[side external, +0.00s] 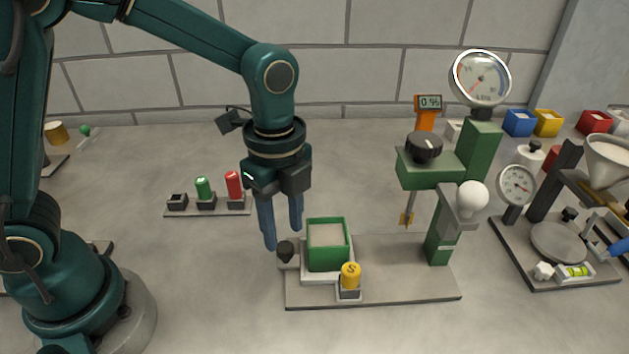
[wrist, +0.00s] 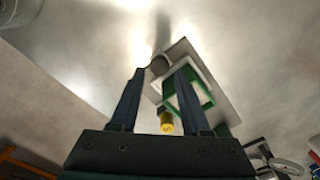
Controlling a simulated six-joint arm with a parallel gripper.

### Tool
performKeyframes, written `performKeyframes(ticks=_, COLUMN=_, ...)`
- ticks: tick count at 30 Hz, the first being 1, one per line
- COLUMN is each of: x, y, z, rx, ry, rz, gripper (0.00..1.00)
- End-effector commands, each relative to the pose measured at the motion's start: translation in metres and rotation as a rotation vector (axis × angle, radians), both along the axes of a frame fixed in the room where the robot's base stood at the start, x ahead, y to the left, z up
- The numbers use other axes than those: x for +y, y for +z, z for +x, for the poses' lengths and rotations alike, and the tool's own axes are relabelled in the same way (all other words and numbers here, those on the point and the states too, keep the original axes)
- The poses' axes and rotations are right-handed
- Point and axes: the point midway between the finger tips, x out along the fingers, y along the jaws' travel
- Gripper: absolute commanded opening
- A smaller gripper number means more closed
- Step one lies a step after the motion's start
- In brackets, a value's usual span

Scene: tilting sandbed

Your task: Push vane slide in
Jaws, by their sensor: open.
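The green sand box (side external: 328,246) sits on a light slide carriage (side external: 319,279) at the left end of the grey baseplate (side external: 400,281). A dark round knob (side external: 285,251) sticks out from the left of the carriage. A thin rod with an orange vane (side external: 407,219) hangs from the green head, to the right of the box and apart from it. My gripper (side external: 283,238) is open and points down, just above or behind the knob. In the wrist view the knob (wrist: 159,65) shows between my fingertips (wrist: 161,69); I cannot tell whether they touch it.
A yellow-capped post (side external: 350,276) stands in front of the box. The green column carries a black dial (side external: 424,147), a gauge (side external: 480,77) and a white ball (side external: 471,196). A button strip (side external: 207,207) lies behind left; a funnel rig (side external: 555,245) stands right.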

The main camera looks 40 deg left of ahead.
Motion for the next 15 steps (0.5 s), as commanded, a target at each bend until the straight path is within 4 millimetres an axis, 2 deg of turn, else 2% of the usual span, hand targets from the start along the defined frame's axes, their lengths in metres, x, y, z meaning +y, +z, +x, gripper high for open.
performKeyframes(ticks=6, x=0.001, y=-0.027, z=-0.001, rx=0.003, ry=0.002, rz=0.002, gripper=0.47)
performKeyframes(ticks=15, x=0.001, y=-0.035, z=0.0, rx=-0.001, ry=0.002, rz=0.001, gripper=0.47)
